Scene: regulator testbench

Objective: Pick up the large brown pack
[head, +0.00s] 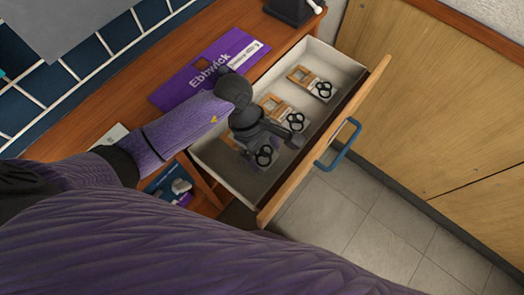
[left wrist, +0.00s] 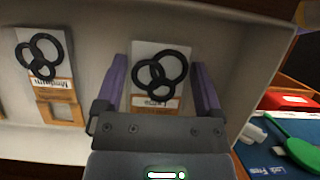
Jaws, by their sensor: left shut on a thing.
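The open drawer (head: 351,69) holds several flat packs, each with a pale card, black rings and a brown part. My left gripper (left wrist: 159,66) is low inside the drawer, its two purple fingers on either side of the nearest pack (left wrist: 157,103), shut on it. In the head view that pack (head: 263,158) shows partly below my left gripper, with the rest hidden by the arm. A second pack (head: 291,122) lies just beyond, and it also shows in the left wrist view (left wrist: 44,58). A third pack (head: 318,88) lies at the far end. My right gripper is out of view.
The drawer front with its blue handle (head: 338,145) stands out over the tiled floor (head: 355,215). A purple Ebbwick mat (head: 195,75) lies on the wooden bench. A dark device (head: 291,9) stands behind. Green and red items (left wrist: 291,102) show beside the drawer.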

